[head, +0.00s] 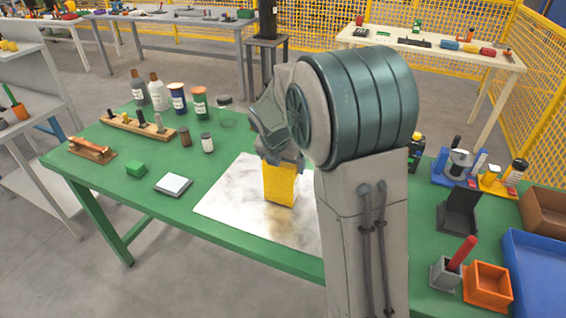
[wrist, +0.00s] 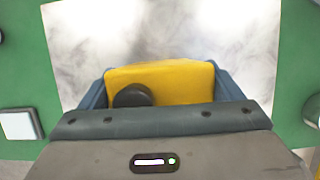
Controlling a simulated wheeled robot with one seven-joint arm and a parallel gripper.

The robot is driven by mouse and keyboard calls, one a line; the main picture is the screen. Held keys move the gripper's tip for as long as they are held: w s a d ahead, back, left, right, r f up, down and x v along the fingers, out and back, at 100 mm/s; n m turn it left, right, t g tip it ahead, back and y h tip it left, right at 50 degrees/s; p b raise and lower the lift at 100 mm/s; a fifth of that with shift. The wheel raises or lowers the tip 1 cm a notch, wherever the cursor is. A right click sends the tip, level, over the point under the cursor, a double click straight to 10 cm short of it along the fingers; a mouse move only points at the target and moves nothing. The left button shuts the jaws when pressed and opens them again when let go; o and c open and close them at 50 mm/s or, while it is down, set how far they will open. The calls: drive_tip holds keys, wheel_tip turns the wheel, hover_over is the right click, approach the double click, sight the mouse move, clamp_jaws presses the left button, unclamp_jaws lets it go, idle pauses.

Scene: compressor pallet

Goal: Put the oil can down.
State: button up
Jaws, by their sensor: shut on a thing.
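The oil can (head: 280,184) is a yellow, box-shaped can, upright over the white marbled sheet (head: 240,207) on the green table. In the wrist view the can (wrist: 180,83) shows its yellow top and a round dark cap, between the two blue-grey fingers. My gripper (wrist: 165,88) is shut on it, one finger on each side. In the head view my arm hides part of the gripper and the can's upper part. A brownish patch shows on the sheet just below the can. I cannot tell whether the can's base touches the sheet.
Several bottles and jars (head: 178,98) stand at the back left. An orange bin (head: 487,287) and a blue tray (head: 540,265) are at the right. The sheet's left part is clear.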

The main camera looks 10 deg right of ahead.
drive_tip(key=o, duration=1.9)
drive_tip(key=v, duration=1.2)
drive_tip(key=shift+s+d+f+m+g+y+p, duration=0.15)
drive_tip(key=shift+s+d+f+m+y, duration=0.5)
drive_tip(key=shift+s+m, duration=3.8)
drive_tip(key=shift+s+d+f+m+g+y+p, duration=0.15)
drive_tip(key=shift+s+f+m, duration=0.75)
drive_tip(key=shift+s+m, duration=3.5)
drive_tip(key=shift+s+d+f+m+g+y+p, duration=0.1)
drive_tip(key=shift+s+d+f+m+y, duration=0.55)
drive_tip(key=shift+s+m, duration=3.8)
drive_tip(key=shift+w+a+f+m, duration=0.1)
drive_tip(key=shift+w+a+m, duration=0.05)
drive_tip(key=shift+w+m, duration=1.1)
